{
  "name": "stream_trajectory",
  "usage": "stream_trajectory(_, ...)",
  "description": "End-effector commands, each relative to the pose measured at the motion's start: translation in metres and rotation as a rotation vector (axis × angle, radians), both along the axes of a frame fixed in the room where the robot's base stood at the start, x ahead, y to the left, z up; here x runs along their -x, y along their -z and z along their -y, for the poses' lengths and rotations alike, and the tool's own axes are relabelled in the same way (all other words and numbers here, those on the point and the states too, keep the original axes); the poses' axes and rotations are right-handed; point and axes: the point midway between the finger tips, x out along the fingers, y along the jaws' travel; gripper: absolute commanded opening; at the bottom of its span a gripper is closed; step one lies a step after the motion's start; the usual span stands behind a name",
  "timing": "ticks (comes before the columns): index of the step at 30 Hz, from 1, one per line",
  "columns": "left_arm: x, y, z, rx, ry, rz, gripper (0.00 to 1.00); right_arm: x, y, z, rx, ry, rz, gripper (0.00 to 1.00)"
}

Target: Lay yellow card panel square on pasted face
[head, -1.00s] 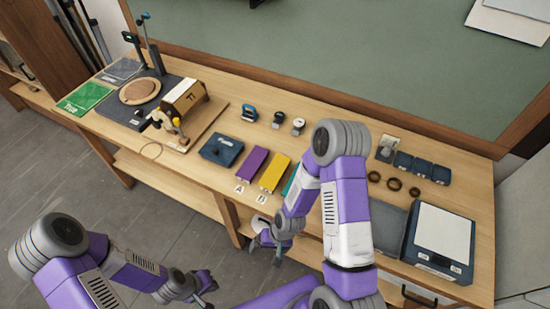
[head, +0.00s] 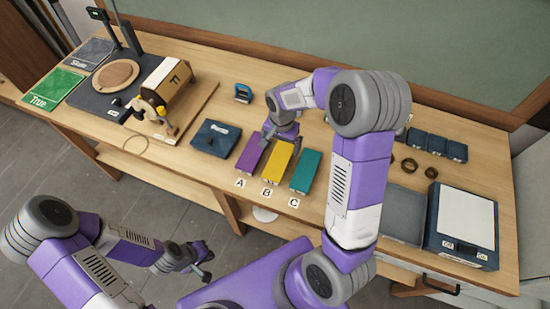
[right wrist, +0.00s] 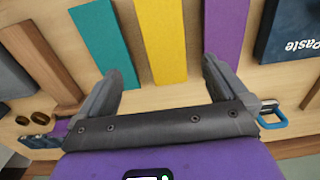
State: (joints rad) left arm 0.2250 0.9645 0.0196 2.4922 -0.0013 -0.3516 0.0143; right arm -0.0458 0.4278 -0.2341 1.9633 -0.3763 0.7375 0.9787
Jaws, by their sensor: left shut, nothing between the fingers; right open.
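The yellow card panel (head: 276,164) lies flat on the bench above a "B" label, between a purple panel (head: 250,154) and a teal panel (head: 305,173). My right gripper (head: 282,138) is over the far end of the yellow panel, open and empty. In the right wrist view the yellow panel (right wrist: 162,35) lies between the two spread fingers, apart from both. My left gripper (head: 202,264) is shut and empty, low in front of the bench. A brown box-like body (head: 167,82) stands on a wooden board at the left; I cannot tell which face carries paste.
A dark blue paste box (head: 216,138) lies left of the panels. A blue-handled tool (head: 243,93) stands behind them. A green card marked "True" (head: 53,90) and a round wooden disc (head: 116,74) are at the left. A white-topped device (head: 465,222) is at the right.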

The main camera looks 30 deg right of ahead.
Motion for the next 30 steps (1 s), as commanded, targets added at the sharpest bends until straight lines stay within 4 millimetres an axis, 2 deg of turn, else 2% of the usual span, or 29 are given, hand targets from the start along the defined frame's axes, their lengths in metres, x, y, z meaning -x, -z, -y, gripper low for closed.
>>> stream_trajectory(1,-0.001,0.009,0.000,0.000,0.000,0.001,0.00,0.000,0.009,0.000,0.000,0.000,0.000,1.00)
stream_trajectory(3,-0.001,0.011,0.000,0.000,-0.001,0.002,0.00,0.000,0.012,0.000,0.000,-0.001,-0.001,1.00)
stream_trajectory(11,-0.001,0.011,0.000,0.000,-0.001,0.002,0.00,0.000,0.037,0.000,-0.001,-0.001,-0.003,1.00)
stream_trajectory(21,-0.001,0.011,0.000,0.000,-0.001,0.002,0.00,0.000,0.082,0.000,-0.001,-0.002,-0.002,1.00)
stream_trajectory(29,-0.001,0.011,0.000,0.000,-0.001,0.002,0.00,0.000,0.086,0.000,-0.001,-0.002,0.000,1.00)
stream_trajectory(30,-0.001,0.011,0.000,0.000,-0.001,0.002,0.00,0.000,0.086,0.000,-0.001,-0.002,0.000,0.97)
